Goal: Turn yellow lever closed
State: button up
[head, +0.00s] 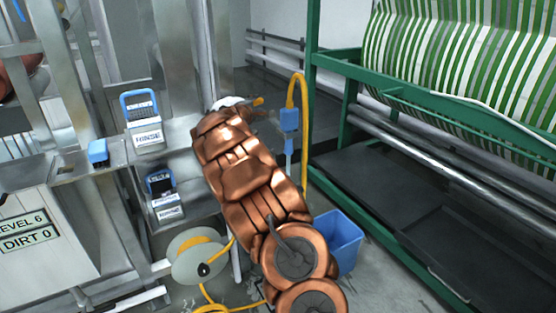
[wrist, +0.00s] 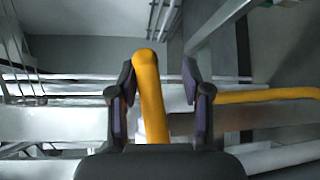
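The yellow lever (wrist: 150,95) stands between the two fingers of my gripper (wrist: 159,84) in the wrist view. It is a rounded yellow bar, tilted slightly, with its upper end leaning left. It lies closer to the left finger, with a clear gap to the right finger. The fingers are apart and not clamped on it. In the head view only a small yellow tip of the lever (head: 258,101) shows past the end of my copper-coloured arm. The arm hides most of the gripper and the lever's base there.
A yellow hose (head: 304,95) with a blue fitting (head: 289,120) hangs just right of my arm. A blue bin (head: 343,240) stands below. A green frame (head: 311,60) with striped webbing is at right. A RINSE-labelled box (head: 147,136) sits on the metal shelf at left.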

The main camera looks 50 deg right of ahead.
jog(key=shift+a, duration=0.2)
jog(key=shift+s+a+b, duration=0.2)
jog(key=shift+s+b, duration=0.05)
jog(key=shift+b, duration=0.05)
jog(key=b+v, duration=0.2)
jog(key=v, duration=0.5)
jog(key=s+a+f+m+g+y+b, duration=0.1)
jog(key=s+a+f+m+g, duration=0.1)
jog(key=s, duration=0.5)
jog(key=s+a+f+m+g+y+b, duration=0.1)
jog(key=s+a+f+m+g+b, duration=0.1)
jog(key=s, duration=0.5)
jog(key=s+a+f+m+g+y+b, duration=0.1)
jog(key=s+a+f+m+g+b, duration=0.1)
jog(key=s+a, duration=0.4)
jog(key=shift+s+f+m+g, duration=0.3)
jog(key=shift+s+f+m, duration=0.35)
jog(key=shift+m, duration=0.35)
jog(key=shift+a, duration=0.1)
